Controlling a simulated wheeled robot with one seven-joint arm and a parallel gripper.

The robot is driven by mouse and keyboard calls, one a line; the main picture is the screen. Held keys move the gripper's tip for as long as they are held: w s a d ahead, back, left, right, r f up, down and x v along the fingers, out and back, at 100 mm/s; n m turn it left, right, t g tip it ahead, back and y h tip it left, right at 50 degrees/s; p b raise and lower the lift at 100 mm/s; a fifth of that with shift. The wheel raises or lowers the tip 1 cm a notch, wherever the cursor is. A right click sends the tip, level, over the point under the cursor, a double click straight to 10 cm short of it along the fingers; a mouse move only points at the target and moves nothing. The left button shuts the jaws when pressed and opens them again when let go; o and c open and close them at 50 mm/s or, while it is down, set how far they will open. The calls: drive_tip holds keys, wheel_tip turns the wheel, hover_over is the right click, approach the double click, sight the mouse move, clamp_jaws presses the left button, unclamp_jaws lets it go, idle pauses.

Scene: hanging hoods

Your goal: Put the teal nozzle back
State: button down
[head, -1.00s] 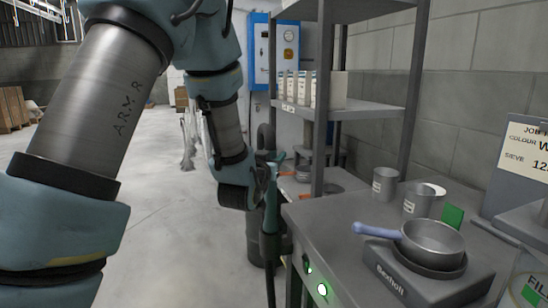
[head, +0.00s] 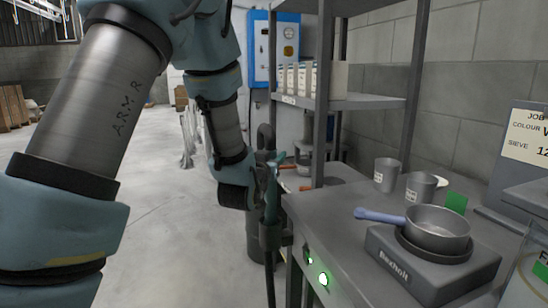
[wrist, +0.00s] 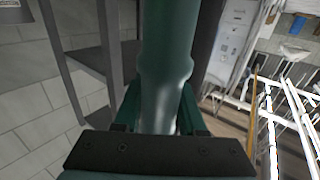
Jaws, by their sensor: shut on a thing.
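The teal nozzle (wrist: 165,60) fills the middle of the wrist view as a smooth, dark teal body. My gripper (wrist: 158,105) is shut on it, with a finger on each side. In the head view the nozzle (head: 271,195) hangs roughly upright beside the workbench's left front corner, partly hidden by my wrist. A dark cup-like holder (head: 271,236) sits at the bench edge around or just below its lower end; I cannot tell whether the nozzle is seated in it. A dark hose runs down below.
A shelf post (head: 321,100) stands close right of my gripper. The floor at left is clear.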

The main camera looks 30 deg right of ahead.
drive_tip(key=shift+f+b, duration=2.55)
drive_tip(key=shift+f, duration=0.05)
drive_tip(key=shift+c, duration=2)
unclamp_jaws()
